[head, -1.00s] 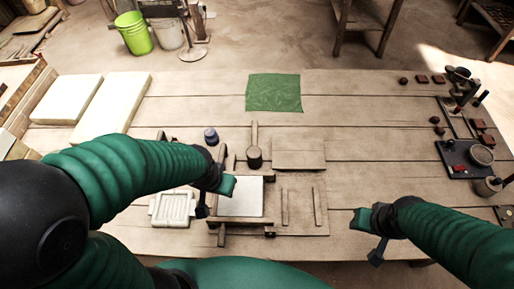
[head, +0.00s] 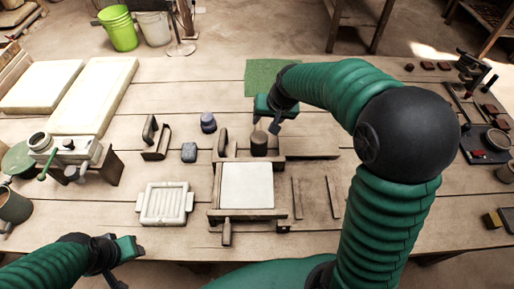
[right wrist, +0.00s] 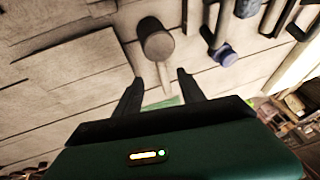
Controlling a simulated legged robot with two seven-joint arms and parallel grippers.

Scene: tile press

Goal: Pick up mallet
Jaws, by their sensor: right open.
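In the right wrist view the mallet head (right wrist: 155,40) lies beyond the fingertips, and the handle (right wrist: 164,78) runs back between the two spread fingers. My right gripper (right wrist: 160,76) is open, above or around the handle; I cannot tell whether it touches. My left gripper (head: 128,262) is low at the left, near the table's front edge, apart from the mallet; its jaw opening is unclear.
The wooden press (head: 214,195) holds a white slab (head: 247,186) just in front of the mallet. A purple-blue jar (head: 208,122), a grey block (head: 189,152) and a white ribbed tray (head: 165,203) stand to its left. A green cloth (head: 258,72) lies behind.

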